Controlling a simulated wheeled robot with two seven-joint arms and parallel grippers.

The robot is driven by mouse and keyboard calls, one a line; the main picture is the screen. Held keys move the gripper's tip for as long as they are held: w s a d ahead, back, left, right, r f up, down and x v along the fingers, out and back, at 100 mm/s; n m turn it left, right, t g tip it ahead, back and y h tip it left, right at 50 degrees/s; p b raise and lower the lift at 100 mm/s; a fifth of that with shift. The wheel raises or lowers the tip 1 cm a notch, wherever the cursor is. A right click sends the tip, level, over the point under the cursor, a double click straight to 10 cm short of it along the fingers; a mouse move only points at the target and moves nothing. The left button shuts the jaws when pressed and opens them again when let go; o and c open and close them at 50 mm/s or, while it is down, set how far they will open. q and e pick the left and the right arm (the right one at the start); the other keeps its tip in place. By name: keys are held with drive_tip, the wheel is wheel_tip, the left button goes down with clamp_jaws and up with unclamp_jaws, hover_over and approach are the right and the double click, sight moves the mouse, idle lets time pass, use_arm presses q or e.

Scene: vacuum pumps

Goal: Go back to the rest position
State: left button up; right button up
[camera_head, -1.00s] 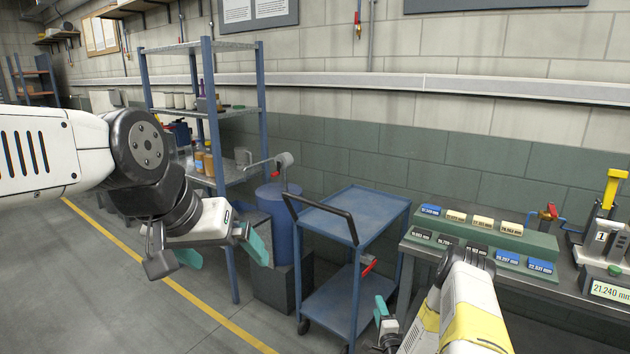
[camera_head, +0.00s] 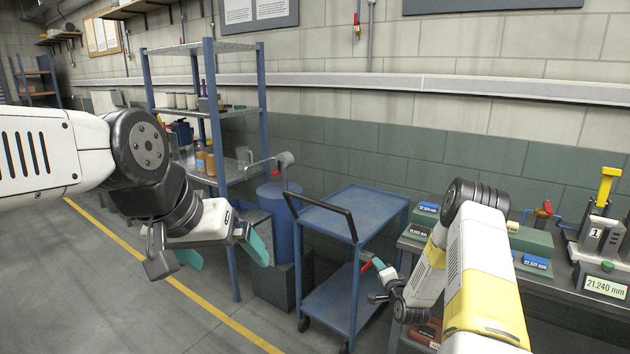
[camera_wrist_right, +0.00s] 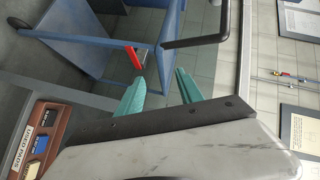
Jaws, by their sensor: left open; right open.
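My left gripper (camera_head: 222,255) hangs at the left of the head view, open and empty, its teal fingers spread above the floor. My right gripper (camera_head: 377,279) is beside the right side of the blue cart, its teal fingers partly hidden by my own arm. In the right wrist view its two teal fingers (camera_wrist_right: 158,92) are apart with nothing between them. The blue cart (camera_head: 352,213) and its red handle piece show just beyond these fingers. I cannot tell the exact distance.
The workbench (camera_head: 567,288) at the right holds a green block rack (camera_head: 531,241) and a gauge (camera_head: 604,284). A brown tray marked used pads (camera_wrist_right: 44,135) lies low. A blue shelf (camera_head: 212,120) and blue drum (camera_head: 281,215) stand left of the cart. Floor at left is clear.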

wheel_tip(320, 180, up, 16)
drive_tip(key=n+g, duration=0.2)
drive_tip(key=n, duration=0.2)
drive_tip(key=s+a+r+n+g, duration=0.3)
drive_tip(key=s+r, duration=0.8)
drive_tip(key=r, duration=0.2)
drive_tip(key=s+a+r+n+g, duration=0.1)
drive_tip(key=s+r+n, duration=0.1)
drive_tip(key=s, duration=0.8)
drive_tip(key=s+a+r+n+g, duration=0.1)
drive_tip(key=s+a+r+n, duration=0.1)
drive_tip(key=s, duration=0.8)
drive_tip(key=s+a+r+n+g, duration=0.1)
drive_tip(key=s+r+n+g, duration=0.1)
drive_tip(key=s, duration=0.9)
drive_tip(key=shift+a+r, duration=0.35)
drive_tip(key=shift+a, duration=0.05)
drive_tip(key=shift+s, duration=0.1)
